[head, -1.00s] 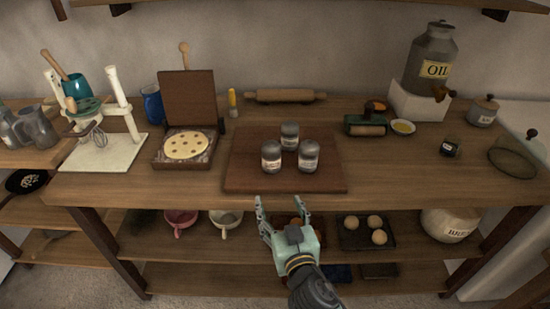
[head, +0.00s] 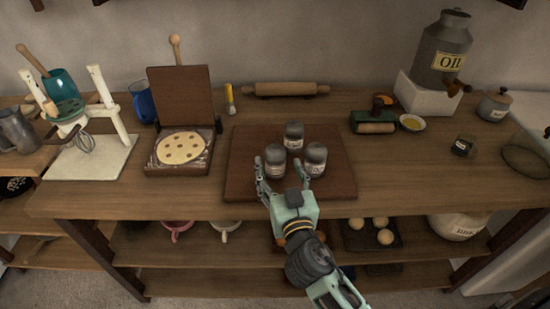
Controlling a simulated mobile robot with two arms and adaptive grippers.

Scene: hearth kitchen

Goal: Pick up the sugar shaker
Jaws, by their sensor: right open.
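Three grey-lidded shakers stand upright on a dark wooden board (head: 240,183) on the table: a front-left shaker (head: 275,158), a front-right shaker (head: 316,158) and a back shaker (head: 294,135). Each has a pale label too small to read, so I cannot tell which one holds sugar. My right gripper (head: 278,168) is open over the board's front. Its fingertips lie on either side of the front-left shaker's lower part in the picture, the right one in the gap between the front pair. I cannot tell whether they touch. My left gripper is not in view.
A waffle-like box with a round flat cake (head: 182,148) and a white press stand (head: 90,160) are to the left. A rolling pin (head: 286,89) lies behind. An oil can (head: 443,50), a green roller (head: 374,122) and a small dark jar (head: 463,146) are to the right.

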